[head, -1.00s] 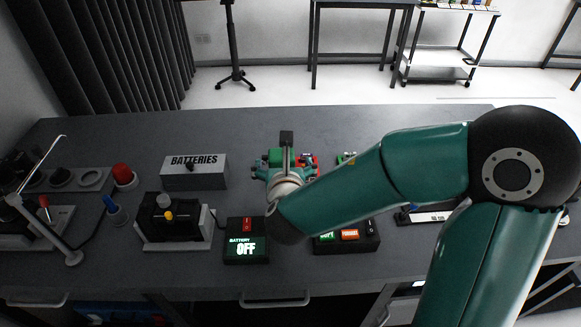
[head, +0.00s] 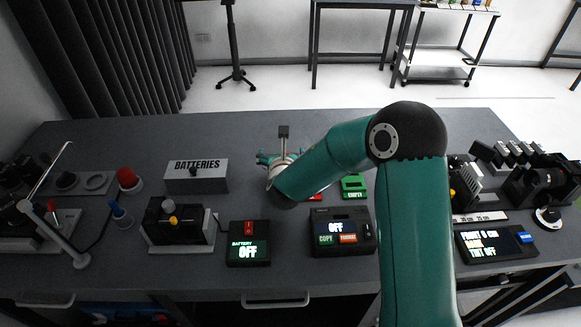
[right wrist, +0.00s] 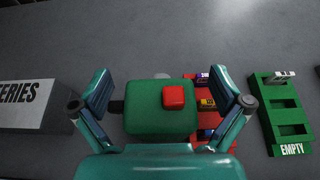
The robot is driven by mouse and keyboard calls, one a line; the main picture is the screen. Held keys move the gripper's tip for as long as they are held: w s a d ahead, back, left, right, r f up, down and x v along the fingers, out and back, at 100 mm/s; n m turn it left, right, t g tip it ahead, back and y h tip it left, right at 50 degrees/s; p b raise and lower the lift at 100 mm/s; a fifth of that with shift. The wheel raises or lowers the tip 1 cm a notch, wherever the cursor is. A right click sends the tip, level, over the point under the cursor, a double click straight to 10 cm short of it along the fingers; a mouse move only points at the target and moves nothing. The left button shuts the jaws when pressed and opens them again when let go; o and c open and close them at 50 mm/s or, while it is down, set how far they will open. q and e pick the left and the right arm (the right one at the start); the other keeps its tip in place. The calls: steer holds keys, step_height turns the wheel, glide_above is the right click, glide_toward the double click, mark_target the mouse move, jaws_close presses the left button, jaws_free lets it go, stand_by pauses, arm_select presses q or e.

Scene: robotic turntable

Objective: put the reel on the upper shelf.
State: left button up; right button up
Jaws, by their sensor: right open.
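I cannot pick out the reel with certainty in either view. My right gripper (right wrist: 160,92) is open, its two fingers spread either side of a green block (right wrist: 150,125) with a red square on top. Gaps show between the fingers and the block. In the head view my right gripper (head: 268,160) is over the middle of the bench, partly hidden by its own wrist, and the block is hidden there. A two-level trolley (head: 440,72) stands at the far back; I cannot tell whether its top is the upper shelf. My left gripper is not in view.
A grey BATTERIES box (head: 197,180) stands left of the right gripper. A green EMPTY rack (head: 354,187) and a red rack (right wrist: 207,125) lie to its right. A battery switch box (head: 249,250) and a copy box (head: 342,238) sit in front. Black equipment (head: 540,185) crowds the right end.

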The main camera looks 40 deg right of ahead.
steer(key=shift+w+d+f, duration=0.15)
steer(key=shift+w, duration=0.05)
steer(key=c, duration=1.7)
steer(key=shift+c, duration=0.6)
